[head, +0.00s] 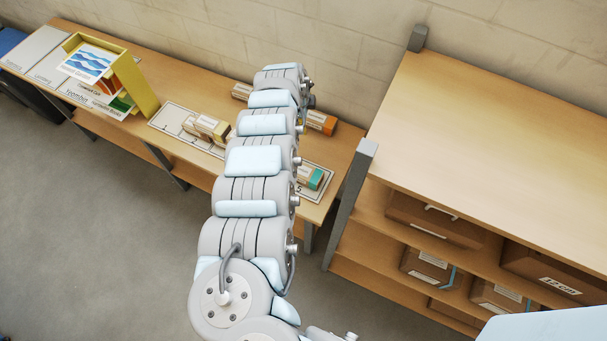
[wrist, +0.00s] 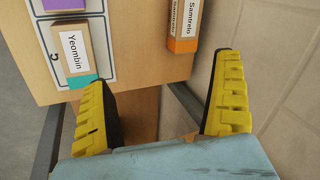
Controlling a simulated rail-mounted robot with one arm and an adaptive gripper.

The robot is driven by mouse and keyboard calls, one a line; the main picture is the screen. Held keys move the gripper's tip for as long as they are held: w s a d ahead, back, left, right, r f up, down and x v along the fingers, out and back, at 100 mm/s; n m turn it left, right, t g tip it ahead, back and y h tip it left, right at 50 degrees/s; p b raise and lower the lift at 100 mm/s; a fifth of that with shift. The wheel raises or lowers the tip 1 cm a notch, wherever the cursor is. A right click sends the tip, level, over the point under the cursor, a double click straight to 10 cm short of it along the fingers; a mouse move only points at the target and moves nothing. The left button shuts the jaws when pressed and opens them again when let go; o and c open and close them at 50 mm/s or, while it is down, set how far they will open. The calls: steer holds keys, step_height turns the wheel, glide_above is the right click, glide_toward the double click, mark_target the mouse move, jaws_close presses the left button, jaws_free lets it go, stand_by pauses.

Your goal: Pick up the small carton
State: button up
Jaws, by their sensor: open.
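Several small cartons lie on the wooden bench (head: 345,150). A carton with an orange end (head: 321,122) lies at the back; it also shows in the wrist view, labelled "Samtrelo" (wrist: 184,20). A carton with a teal end (head: 314,178) lies on a white marked card near the bench's right end; in the wrist view it reads "Yeombin" (wrist: 73,45). A cream and yellow carton (head: 207,128) lies left of my arm. Which one is the small carton I cannot tell. My gripper (wrist: 165,70) is open and empty, its yellow fingers apart. The head view hides it behind my arm.
A yellow holder (head: 140,85) with printed cards stands on the bench's left part. A wooden shelf unit (head: 480,130) with brown boxes (head: 430,220) stands at right. A block wall (head: 300,35) runs close behind the bench.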

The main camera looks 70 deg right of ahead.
steer(key=s+a+f+m+y+b, duration=0.1)
steer(key=s+a+f+m+y, duration=0.25)
steer(key=a, duration=0.55)
steer(key=b, duration=0.2)
glide_toward(304, 171)
steer(key=shift+y, duration=0.45)
steer(key=f, duration=0.3)
steer(key=d+f, duration=0.1)
steer(key=f, duration=0.1)
steer(key=shift+w+f, duration=0.25)
steer(key=shift+w, duration=0.05)
steer(key=shift+w+f, duration=0.15)
steer(key=shift+f, duration=0.45)
steer(key=shift+s+a+f+p, duration=0.1)
steer(key=shift+s+f+p, duration=0.15)
steer(key=shift+f, duration=0.45)
steer(key=shift+s+f+p, duration=0.15)
steer(key=shift+s+f, duration=0.1)
steer(key=shift+f, duration=1.45)
steer(key=shift+w+f, duration=0.1)
steer(key=shift+f, duration=0.05)
